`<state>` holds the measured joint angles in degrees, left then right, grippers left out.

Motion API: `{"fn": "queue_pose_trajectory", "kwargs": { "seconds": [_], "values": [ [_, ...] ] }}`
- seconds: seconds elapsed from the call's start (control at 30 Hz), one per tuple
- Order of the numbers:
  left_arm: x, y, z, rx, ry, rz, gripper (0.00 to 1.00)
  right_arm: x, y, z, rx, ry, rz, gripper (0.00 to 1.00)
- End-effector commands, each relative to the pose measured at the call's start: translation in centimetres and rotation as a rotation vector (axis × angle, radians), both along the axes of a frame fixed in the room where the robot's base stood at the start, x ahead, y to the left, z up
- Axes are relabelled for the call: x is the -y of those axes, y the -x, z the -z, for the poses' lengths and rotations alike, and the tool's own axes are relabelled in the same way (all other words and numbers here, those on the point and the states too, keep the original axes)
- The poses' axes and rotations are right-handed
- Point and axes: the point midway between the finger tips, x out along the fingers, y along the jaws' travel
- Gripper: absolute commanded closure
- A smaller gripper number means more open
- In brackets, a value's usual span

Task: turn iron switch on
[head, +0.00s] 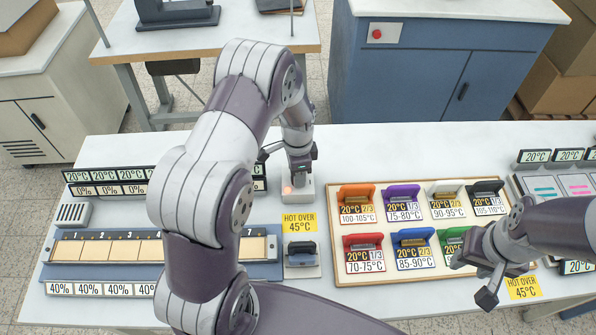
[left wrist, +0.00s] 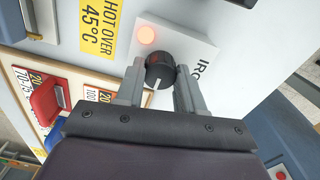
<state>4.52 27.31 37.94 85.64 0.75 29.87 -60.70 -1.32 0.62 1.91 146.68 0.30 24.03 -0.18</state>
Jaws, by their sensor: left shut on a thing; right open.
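The iron switch is a black round knob (left wrist: 160,72) with a white pointer line, on a white box (head: 304,190) marked "IRO…". A small orange-red light (left wrist: 147,35) glows on the box; the light also shows in the head view (head: 287,190). My left gripper (left wrist: 160,85) reaches down onto the box, its fingers shut on the knob from both sides. In the head view the knob is hidden behind my left gripper (head: 299,172). My right gripper (head: 488,284) is open and empty at the right, near the front edge of the colored holder board.
A wooden board (head: 422,275) with several colored holders stands right of the switch. A yellow "HOT OVER 45°C" label (head: 298,222) lies just in front of the box, with a dark-handled block (head: 301,254) nearer. A numbered strip tray (head: 100,250) lies at left.

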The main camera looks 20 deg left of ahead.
Motion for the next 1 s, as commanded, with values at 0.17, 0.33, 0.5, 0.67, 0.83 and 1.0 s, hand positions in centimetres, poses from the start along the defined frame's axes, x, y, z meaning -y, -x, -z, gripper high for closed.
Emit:
{"fn": "queue_pose_trajectory", "kwargs": {
  "seconds": [0.17, 0.33, 0.5, 0.67, 0.83, 1.0],
  "values": [
    [-0.1, -0.3, -0.3, 0.01, -0.002, 0.01, 0.93, 0.0, 0.0, -0.1, 0.0, 0.0, 0.0, 0.57],
    [-0.1, -0.4, -0.4, 0.01, -0.002, 0.01, 0.93, 0.0, 0.0, -0.1, 0.0, 0.0, 0.0, 0.57],
    [-0.1, -0.4, -0.4, 0.011, -0.002, 0.01, 0.43, 0.0, 0.0, -0.1, 0.0, 0.0, 0.0, 0.57],
    [-0.1, -0.2, -0.2, 0.007, -0.001, 0.009, 0.37, 0.0, 0.0, -0.1, 0.0, 0.0, 0.0, 0.57],
    [0.0, -0.2, -0.3, 0.005, -0.001, 0.008, 0.37, 0.0, 0.0, 0.1, 0.0, 0.0, 0.0, 0.57],
    [-0.1, -0.3, -3.1, 0.01, -0.001, 0.008, 0.37, 0.0, 0.0, 0.8, 0.0, 0.0, 0.0, 0.57]
  ]
}}
